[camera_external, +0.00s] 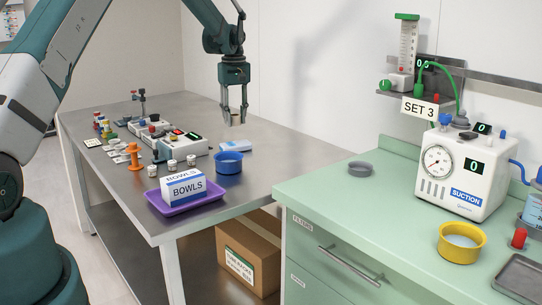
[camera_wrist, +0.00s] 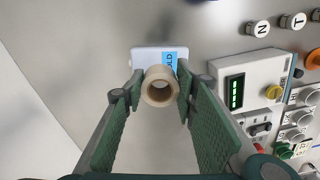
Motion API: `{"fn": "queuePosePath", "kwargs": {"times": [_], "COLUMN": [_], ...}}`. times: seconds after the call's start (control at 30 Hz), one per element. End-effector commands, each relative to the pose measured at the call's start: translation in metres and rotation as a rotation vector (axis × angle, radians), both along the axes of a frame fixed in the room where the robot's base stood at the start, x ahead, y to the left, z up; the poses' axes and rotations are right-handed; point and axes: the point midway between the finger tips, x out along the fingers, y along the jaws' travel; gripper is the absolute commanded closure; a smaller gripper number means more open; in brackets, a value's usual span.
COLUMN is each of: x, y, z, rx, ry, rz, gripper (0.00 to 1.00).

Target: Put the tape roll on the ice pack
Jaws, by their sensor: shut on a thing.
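A beige tape roll (camera_wrist: 160,86) is held between the two green finger pads of my gripper (camera_wrist: 157,90) in the wrist view. In the external view my gripper (camera_external: 235,116) is above the back part of the steel table, with the roll small between its fingertips. The ice pack (camera_wrist: 150,55), white with a blue label, lies flat behind the roll in the wrist view and is partly hidden by it. In the external view the ice pack (camera_external: 236,146) lies on the table below my gripper. The roll appears apart from the pack, above the table.
A blue bowl (camera_external: 229,162) stands close to the ice pack. A purple tray (camera_external: 183,199) holds a box marked BOWLS. White devices (camera_external: 180,140) and small jars are to the left. A wall (camera_external: 270,60) rises behind the table. A green counter (camera_external: 390,200) is at right.

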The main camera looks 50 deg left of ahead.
Motion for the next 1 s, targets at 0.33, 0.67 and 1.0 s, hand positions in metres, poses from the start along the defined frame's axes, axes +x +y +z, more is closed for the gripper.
{"fn": "queuePosePath", "kwargs": {"times": [0.33,0.67,1.0], "x": [0.0,0.0,0.0], "y": [0.0,0.0,0.0], "z": [-0.035,-0.036,-0.066], "rx": [0.0,0.0,0.0], "ry": [0.0,0.0,0.0], "rz": [0.0,0.0,0.0], "gripper": [0.81,0.81,0.81]}}
